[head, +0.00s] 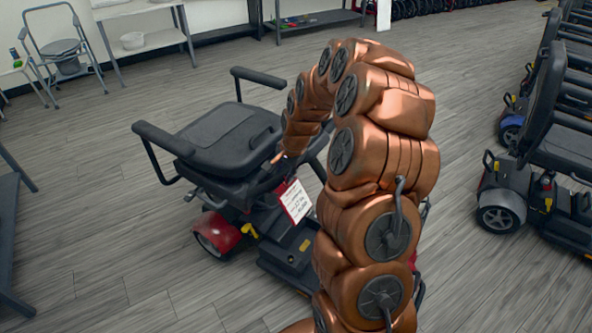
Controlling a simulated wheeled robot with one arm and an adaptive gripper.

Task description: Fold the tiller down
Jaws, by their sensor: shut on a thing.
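A mobility scooter with a black padded seat (230,138) and a red rear fender (217,232) stands left of centre. Its tiller (263,186) is dark and mostly hidden behind my copper arm; the visible part lies low, close to the seat's front edge. A white and red paper tag (296,201) hangs there above the footboard (288,250). My arm arches over the scooter and comes down at the tiller. My gripper (279,158) shows only as a small copper tip beside the seat; it is shut on the tiller. The exact grip is hidden.
A row of parked scooters (500,205) stands at the right. A commode chair (65,50) and white shelf (140,40) are at the back left. A dark frame (10,240) stands at the left edge. The wood floor around the scooter is clear.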

